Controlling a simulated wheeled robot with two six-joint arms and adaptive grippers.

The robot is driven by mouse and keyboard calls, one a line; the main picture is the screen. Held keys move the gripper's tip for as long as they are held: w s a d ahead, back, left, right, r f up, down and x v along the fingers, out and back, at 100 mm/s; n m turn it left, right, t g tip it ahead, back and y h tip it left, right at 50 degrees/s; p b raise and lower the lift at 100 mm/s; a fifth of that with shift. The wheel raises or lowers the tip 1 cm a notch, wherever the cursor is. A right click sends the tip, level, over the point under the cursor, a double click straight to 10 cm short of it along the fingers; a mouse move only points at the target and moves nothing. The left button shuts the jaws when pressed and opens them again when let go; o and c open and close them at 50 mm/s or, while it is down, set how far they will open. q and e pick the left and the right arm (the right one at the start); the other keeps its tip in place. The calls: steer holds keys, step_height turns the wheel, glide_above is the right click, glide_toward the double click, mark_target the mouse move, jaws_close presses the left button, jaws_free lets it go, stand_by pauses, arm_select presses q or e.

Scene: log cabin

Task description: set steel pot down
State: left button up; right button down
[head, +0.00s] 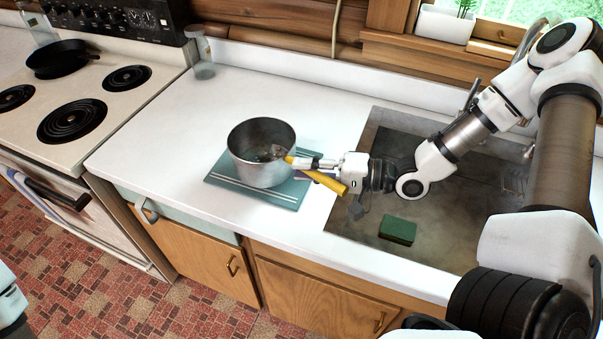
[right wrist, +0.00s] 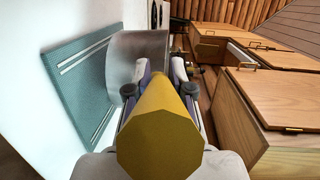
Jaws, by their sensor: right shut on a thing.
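The steel pot (head: 245,165) is upright over a teal mat (head: 285,198) on the white counter. I cannot tell whether its base touches the mat or hangs just above it. My right gripper (head: 312,163) is shut on the pot's yellow handle (head: 333,184), right of the pot. In the right wrist view, the yellow handle (right wrist: 160,125) fills the middle between the fingers and hides part of the pot (right wrist: 138,52). The mat (right wrist: 68,85) shows to the left there. Something small and dark lies inside the pot. My left gripper is out of view.
A sink (head: 345,215) with a green sponge (head: 397,230) lies right of the mat. A stove (head: 105,110) with a black pan (head: 62,60) stands at the left. A glass jar (head: 202,65) is at the back. The counter left of the mat is clear.

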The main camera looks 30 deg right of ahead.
mark_target(285, 169)
steer(key=w+f, duration=0.1)
steer(key=f, duration=0.1)
steer(key=w+d+f, duration=0.1)
steer(key=w+f, duration=0.1)
steer(key=shift+w, duration=0.2)
steer(key=c, duration=1)
jaws_free()
